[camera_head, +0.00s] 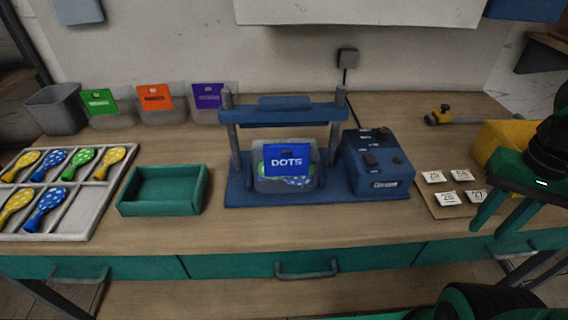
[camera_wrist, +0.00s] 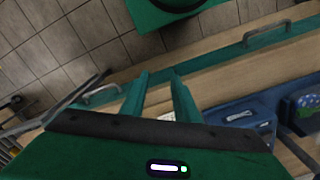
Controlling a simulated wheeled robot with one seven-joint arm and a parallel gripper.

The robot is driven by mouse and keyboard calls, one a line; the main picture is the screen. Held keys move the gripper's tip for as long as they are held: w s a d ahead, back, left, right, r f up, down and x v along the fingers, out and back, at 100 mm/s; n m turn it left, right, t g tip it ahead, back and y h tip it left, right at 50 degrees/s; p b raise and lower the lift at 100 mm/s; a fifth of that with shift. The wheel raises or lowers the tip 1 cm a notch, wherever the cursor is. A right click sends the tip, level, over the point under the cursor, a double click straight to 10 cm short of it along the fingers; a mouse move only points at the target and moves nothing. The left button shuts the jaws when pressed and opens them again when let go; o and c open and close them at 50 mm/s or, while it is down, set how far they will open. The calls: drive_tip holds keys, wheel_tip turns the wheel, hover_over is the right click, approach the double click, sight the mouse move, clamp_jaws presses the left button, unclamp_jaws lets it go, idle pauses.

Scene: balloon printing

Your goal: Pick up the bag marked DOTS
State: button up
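The bag marked DOTS (camera_head: 287,162) stands upright on the blue press base (camera_head: 245,199), between the two grey posts. It has a blue printed header over a clear pouch with dotted balloons inside. Part of the dotted bag also shows at the right edge of the wrist view (camera_wrist: 307,104). My gripper (camera_head: 489,228) is at the right side of the table, well away from the bag. Its green fingers are apart with nothing between them, as the wrist view shows too (camera_wrist: 160,77).
A blue control box (camera_head: 378,165) adjoins the press on the right. Numbered cards (camera_head: 447,197) and a yellow bin (camera_head: 500,140) are near my gripper. A green tray (camera_head: 163,190) and a balloon sorter (camera_head: 75,225) stand left. Other bags (camera_head: 155,97) stand behind.

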drive_tip(key=w+a+r+n, duration=0.3)
drive_tip(key=w+a+n, duration=0.15)
drive_tip(key=w, duration=0.25)
drive_tip(key=n+y, duration=0.4)
drive_tip(key=n, duration=1.5)
approach(289, 144)
drive_tip(key=shift+d+f, duration=0.35)
drive_tip(key=shift+s+a+f+n, duration=0.1)
drive_tip(key=shift+a+f+n, duration=0.1)
drive_tip(key=shift+a+n, duration=0.1)
drive_tip(key=x, duration=0.5)
drive_tip(key=shift+a+x, duration=0.15)
drive_tip(key=shift+x, duration=1.15)
drive_tip(key=shift+a+x, duration=0.15)
drive_tip(key=shift+x, duration=1.1)
drive_tip(key=shift+r, duration=0.1)
